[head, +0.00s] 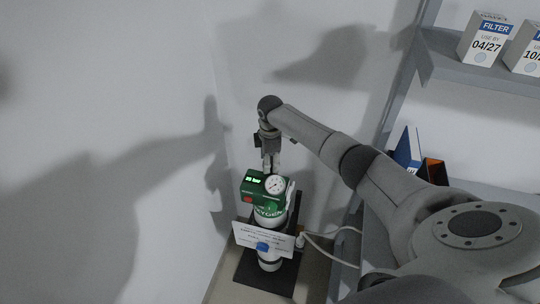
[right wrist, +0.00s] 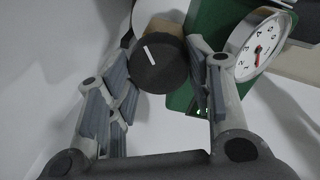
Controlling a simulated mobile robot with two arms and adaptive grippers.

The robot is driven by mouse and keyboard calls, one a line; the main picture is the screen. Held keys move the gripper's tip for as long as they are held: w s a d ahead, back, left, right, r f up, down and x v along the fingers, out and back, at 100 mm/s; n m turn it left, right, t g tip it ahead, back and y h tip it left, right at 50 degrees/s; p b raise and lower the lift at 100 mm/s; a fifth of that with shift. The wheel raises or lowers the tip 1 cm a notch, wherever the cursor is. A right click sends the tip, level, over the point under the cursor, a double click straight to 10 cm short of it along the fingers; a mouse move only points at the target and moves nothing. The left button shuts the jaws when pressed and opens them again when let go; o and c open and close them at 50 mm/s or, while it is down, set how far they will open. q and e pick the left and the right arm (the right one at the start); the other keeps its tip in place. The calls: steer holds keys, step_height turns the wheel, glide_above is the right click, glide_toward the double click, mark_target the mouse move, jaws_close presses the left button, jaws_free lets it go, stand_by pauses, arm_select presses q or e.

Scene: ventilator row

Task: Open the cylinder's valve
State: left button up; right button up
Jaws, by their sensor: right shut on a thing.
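The oxygen cylinder (head: 269,221), green and white, stands upright in the corner. Its green valve block (head: 253,189) carries a small lit readout in bar, digits hard to make out, and a round white gauge (head: 275,184). The gauge (right wrist: 263,45) also shows in the right wrist view, with a red needle. The valve knob (right wrist: 160,66) is black and round with a white line, slightly tilted from upright in that view. My right gripper (head: 270,168) reaches down from above and is shut on the knob, one finger at each side. The knob is hidden in the head view.
A white printed card (head: 264,238) hangs on the cylinder's front. A pale hose (head: 330,235) runs off to the right. Grey shelves (head: 480,76) with filter boxes (head: 486,38) and a blue binder (head: 408,149) stand at the right. White walls are close at left and behind.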

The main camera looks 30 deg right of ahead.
steer(key=m+p, duration=0.1)
steer(key=m, duration=0.2)
steer(key=shift+r+m+p, duration=0.1)
steer(key=shift+m+p, duration=0.2)
steer(key=shift+p, duration=0.05)
steer(key=m+p, duration=0.1)
steer(key=m, duration=0.3)
steer(key=shift+w+m+g, duration=0.1)
steer(key=shift+m+g, duration=0.2)
steer(key=m+p, duration=0.1)
steer(key=m, duration=0.3)
steer(key=shift+m, duration=0.3)
steer(key=m, duration=0.4)
steer(key=shift+w+d+m+g, duration=0.1)
steer(key=shift+d+m+g, duration=0.05)
steer(key=shift+m+g, duration=0.15)
steer(key=o, duration=1)
